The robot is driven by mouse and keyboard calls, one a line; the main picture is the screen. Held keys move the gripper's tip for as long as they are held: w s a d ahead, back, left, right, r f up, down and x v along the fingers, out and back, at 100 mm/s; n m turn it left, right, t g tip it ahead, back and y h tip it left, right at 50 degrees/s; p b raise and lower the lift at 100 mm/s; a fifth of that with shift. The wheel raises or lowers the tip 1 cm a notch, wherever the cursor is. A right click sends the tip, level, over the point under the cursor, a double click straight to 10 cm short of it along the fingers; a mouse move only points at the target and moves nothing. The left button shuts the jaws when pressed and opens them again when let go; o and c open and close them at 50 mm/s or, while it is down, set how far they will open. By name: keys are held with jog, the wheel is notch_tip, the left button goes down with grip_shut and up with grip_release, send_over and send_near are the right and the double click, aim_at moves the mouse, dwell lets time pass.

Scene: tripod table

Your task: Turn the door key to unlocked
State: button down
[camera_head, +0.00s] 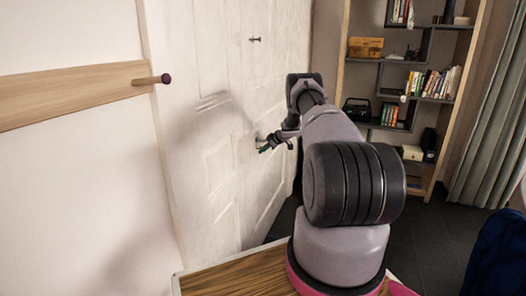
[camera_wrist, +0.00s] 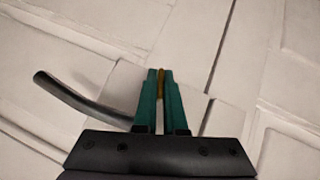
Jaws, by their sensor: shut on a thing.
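The white panelled door (camera_head: 222,150) stands ahead, left of my arm. My gripper (camera_head: 266,148) is at the door, at the end of my outstretched arm. In the wrist view my gripper's green fingers (camera_wrist: 161,85) are closed on a small brass-coloured key (camera_wrist: 161,80), of which only a thin strip shows between them. The dark door handle (camera_wrist: 75,95) extends to the left of the fingers, apart from their tips. The key's turn angle and the lock are too hidden to tell.
A wooden rail with a dark-tipped peg (camera_head: 165,79) sticks out of the left wall. A small knob (camera_head: 255,39) is higher on the door. A bookshelf (camera_head: 459,80) stands at the back right beside a curtain (camera_head: 490,125). A wooden tabletop (camera_head: 235,279) is below my arm.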

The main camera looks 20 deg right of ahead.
jog(key=shift+m+g+y, duration=0.7)
jog(key=shift+g+y, duration=0.2)
jog(key=shift+g, duration=0.2)
jog(key=shift+a, duration=0.1)
jog(key=c, duration=1)
grip_release()
jog(key=v, duration=1)
jog(key=shift+d+r, duration=0.3)
jog(key=shift+d, duration=0.05)
jog(key=shift+s, duration=0.1)
